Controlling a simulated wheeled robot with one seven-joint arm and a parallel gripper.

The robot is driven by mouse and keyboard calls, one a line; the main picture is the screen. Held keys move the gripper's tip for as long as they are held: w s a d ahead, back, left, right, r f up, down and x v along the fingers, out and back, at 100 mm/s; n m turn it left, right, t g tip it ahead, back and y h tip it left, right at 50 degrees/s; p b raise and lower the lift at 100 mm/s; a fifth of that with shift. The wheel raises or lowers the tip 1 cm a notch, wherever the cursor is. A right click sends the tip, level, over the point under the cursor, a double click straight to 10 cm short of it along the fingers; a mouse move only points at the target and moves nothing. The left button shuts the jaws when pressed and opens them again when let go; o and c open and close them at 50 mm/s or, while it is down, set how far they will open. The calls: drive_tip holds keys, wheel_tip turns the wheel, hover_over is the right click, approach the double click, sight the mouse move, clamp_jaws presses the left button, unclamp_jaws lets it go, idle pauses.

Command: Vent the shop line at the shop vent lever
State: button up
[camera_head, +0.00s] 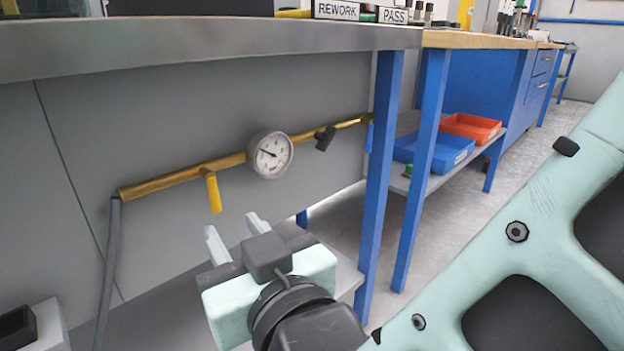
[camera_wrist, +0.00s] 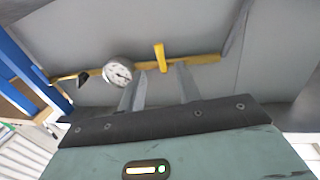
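A brass pipe (camera_head: 160,183) runs along the grey panel under the metal bench. A yellow lever (camera_head: 213,192) hangs down from it, left of a round white gauge (camera_head: 270,154). A black handle (camera_head: 325,138) sits on the pipe right of the gauge. No label shows which handle is the shop vent lever. My gripper (camera_head: 236,232) is open and empty, below and in front of the yellow lever and gauge. In the wrist view the fingers (camera_wrist: 160,90) stand apart, and the yellow lever (camera_wrist: 160,57), gauge (camera_wrist: 117,71) and black handle (camera_wrist: 82,80) lie beyond them.
A grey hose (camera_head: 107,270) drops from the pipe's left end. Blue bench legs (camera_head: 377,180) stand to the right. A blue tray (camera_head: 447,151) and an orange tray (camera_head: 470,127) sit on a lower shelf. The bench top (camera_head: 200,42) overhangs the pipe.

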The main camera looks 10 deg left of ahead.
sight(217, 203)
drive_tip(key=b+x, duration=0.1)
drive_tip(key=x, duration=0.5)
drive_tip(key=shift+w+a, duration=0.15)
drive_tip(key=shift+w, duration=0.1)
clamp_jaws()
